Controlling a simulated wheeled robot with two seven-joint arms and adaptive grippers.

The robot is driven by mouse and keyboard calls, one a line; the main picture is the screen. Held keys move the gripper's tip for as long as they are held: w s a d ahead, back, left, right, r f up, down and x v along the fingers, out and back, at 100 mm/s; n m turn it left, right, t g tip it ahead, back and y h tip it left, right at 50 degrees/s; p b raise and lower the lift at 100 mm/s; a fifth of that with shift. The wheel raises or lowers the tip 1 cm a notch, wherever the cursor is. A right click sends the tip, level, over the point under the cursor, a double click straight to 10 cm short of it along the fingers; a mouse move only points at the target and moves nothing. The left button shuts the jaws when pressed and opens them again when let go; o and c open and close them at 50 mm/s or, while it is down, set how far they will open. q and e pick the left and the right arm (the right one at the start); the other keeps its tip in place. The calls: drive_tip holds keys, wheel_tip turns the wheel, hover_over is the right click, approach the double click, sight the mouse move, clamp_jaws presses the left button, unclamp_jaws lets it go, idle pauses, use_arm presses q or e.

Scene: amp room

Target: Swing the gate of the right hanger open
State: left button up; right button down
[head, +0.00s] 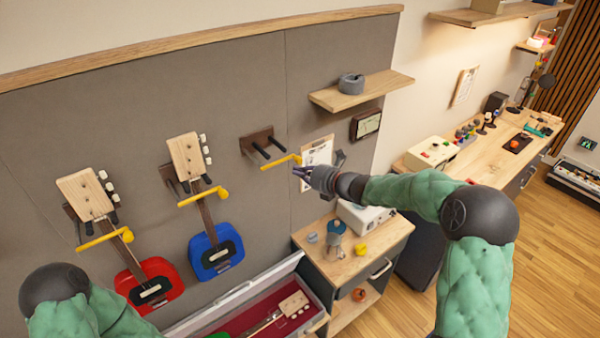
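The right hanger (256,141) is on the grey wall panel, a brown block with two dark prongs and no guitar on it. Its yellow gate (279,163) lies across in front of the prong tips, with its thicker end at the right. My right gripper (297,171) is just below and right of that thicker end. Its fingers are small and dark, so I cannot tell whether they touch the gate or how far apart they are. My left arm shows at the bottom left, but its gripper is out of view.
The middle hanger holds a blue guitar (215,253) and the left hanger a red guitar (150,285), each with a yellow gate. A wooden shelf (362,90) juts out above right. Below stands a small cabinet (377,245) with items, beside an open guitar case (296,325).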

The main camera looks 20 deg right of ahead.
sight(290, 157)
drive_tip(key=shift+r+n+h+b, duration=0.3)
drive_tip(key=shift+r+n+b, duration=0.15)
drive_tip(key=shift+r, duration=0.1)
wheel_tip(290, 157, up, 3)
drive_tip(key=n+h+b, duration=0.1)
drive_tip(key=n+b, duration=0.2)
drive_tip(key=shift+r, duration=0.1)
drive_tip(key=s+a+r+n+t+h+b, duration=0.2)
drive_tip(key=a+r+n+b, duration=0.2)
drive_tip(key=a+n, duration=0.1)
drive_tip(key=s+a+r+n+t+h+b, duration=0.2)
drive_tip(key=a+n+b, duration=0.3)
drive_tip(key=n, duration=0.3)
drive_tip(key=shift+a+r+t+h, duration=0.45)
drive_tip(key=shift+r+h, duration=0.35)
drive_tip(key=shift+r, duration=0.1)
drive_tip(key=shift+n, duration=0.25)
drive_tip(key=shift+w+d+b, duration=0.1)
drive_tip(key=shift+b, duration=0.2)
